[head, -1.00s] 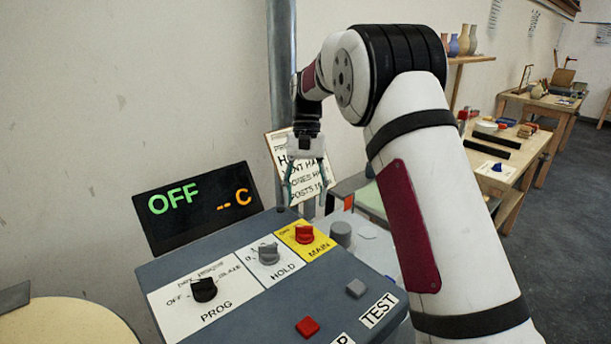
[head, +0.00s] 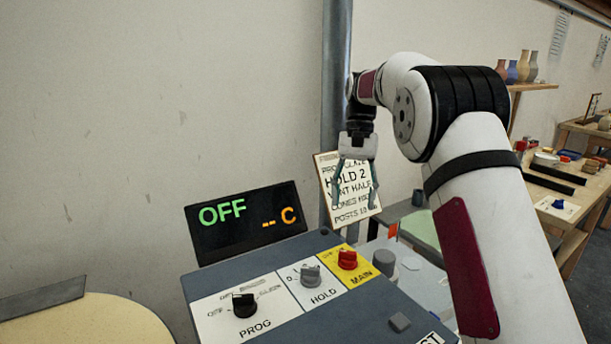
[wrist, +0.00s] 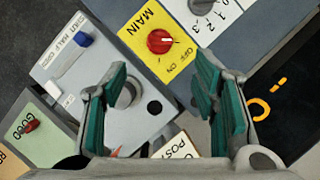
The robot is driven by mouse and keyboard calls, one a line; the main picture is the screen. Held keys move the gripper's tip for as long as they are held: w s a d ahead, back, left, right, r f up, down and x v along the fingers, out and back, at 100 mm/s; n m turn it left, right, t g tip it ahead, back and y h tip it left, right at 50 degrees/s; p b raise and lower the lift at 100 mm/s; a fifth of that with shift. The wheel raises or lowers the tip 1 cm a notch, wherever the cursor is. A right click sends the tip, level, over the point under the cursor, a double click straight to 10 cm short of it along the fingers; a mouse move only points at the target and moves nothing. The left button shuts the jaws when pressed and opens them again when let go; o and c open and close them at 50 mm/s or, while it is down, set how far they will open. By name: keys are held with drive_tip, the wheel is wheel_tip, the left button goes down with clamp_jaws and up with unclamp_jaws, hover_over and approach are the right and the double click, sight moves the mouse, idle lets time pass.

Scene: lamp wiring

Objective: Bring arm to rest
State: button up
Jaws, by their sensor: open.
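My gripper (head: 355,185) hangs pointing down in front of the notice card, above the far edge of the control panel. Its two teal fingers are apart with nothing between them, as the wrist view also shows (wrist: 165,105). My white arm reaches in from the lower right of the head view. The grey control panel (head: 350,315) carries a black PROG knob (head: 244,305), a grey HOLD knob (head: 310,274) and a red MAIN knob (head: 347,260). The display (head: 246,222) behind it reads OFF and "-- C".
A notice card (head: 335,170) with handwriting stands by a metal pole (head: 336,70). A round pale table top (head: 85,325) is at the lower left. Benches and a shelf with vases (head: 525,68) are at the right. A light grey box (wrist: 75,65) with a blue switch shows in the wrist view.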

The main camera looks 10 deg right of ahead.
drive_tip(key=s+r+n+t+p, duration=0.1)
drive_tip(key=s+r+t, duration=0.1)
drive_tip(key=s+r, duration=0.55)
drive_tip(key=s+r+n+t+p, duration=0.15)
drive_tip(key=s+r, duration=0.25)
drive_tip(key=s, duration=0.6)
drive_tip(key=s+f+n+t, duration=0.1)
drive_tip(key=s+f+t, duration=0.1)
drive_tip(key=s, duration=0.8)
drive_tip(key=s+a+f+n+t+h, duration=0.1)
drive_tip(key=s+f, duration=0.4)
drive_tip(key=s, duration=0.5)
drive_tip(key=shift+t+h, duration=0.3)
drive_tip(key=shift+t, duration=0.55)
